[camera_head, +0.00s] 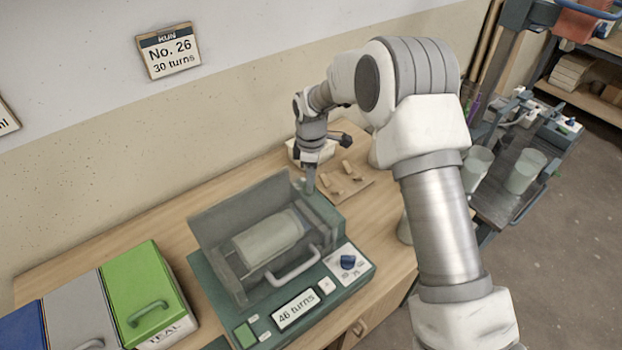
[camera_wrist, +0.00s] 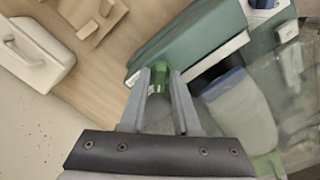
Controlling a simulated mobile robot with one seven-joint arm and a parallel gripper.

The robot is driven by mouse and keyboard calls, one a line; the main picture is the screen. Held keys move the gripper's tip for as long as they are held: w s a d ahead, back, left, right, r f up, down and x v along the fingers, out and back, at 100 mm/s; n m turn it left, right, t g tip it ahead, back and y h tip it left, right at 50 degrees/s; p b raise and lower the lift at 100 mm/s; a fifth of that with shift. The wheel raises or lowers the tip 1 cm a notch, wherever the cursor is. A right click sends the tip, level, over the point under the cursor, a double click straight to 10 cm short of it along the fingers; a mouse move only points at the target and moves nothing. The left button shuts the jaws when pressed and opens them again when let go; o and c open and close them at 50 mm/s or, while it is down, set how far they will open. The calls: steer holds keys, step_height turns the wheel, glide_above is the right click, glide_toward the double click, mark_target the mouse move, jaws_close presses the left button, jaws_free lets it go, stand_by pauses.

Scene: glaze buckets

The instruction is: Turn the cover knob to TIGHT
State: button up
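The green machine (camera_head: 215,290) stands on the wooden bench with a pale drum (camera_head: 268,240) inside grey housing walls. A cover handle (camera_head: 294,267) is at its front. My gripper (camera_head: 310,186) points down at the machine's back right corner. In the wrist view, a small green knob (camera_wrist: 160,76) sits between my fingertips (camera_wrist: 160,84). Both fingers appear to touch its sides, so my gripper looks shut on it. White marks show on the knob, too small to read. No TIGHT label is legible.
The display (camera_head: 296,309) reads 46 turns; the wall sign (camera_head: 168,51) reads No. 26, 30 turns. A green TEAL bin (camera_head: 145,285) stands at left.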

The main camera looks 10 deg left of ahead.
steer(key=shift+c, duration=0.2)
jaws_close()
stand_by(0.3)
steer(key=m+b, duration=0.3)
steer(key=m, duration=0.2)
steer(key=shift+s+f+m, duration=0.1)
steer(key=shift+m, duration=0.2)
steer(key=m+b, duration=0.1)
steer(key=m, duration=0.3)
steer(key=shift+a+m, duration=0.1)
steer(key=shift+m, duration=0.2)
steer(key=shift+s, duration=0.1)
steer(key=shift+o, duration=0.2)
jaws_free()
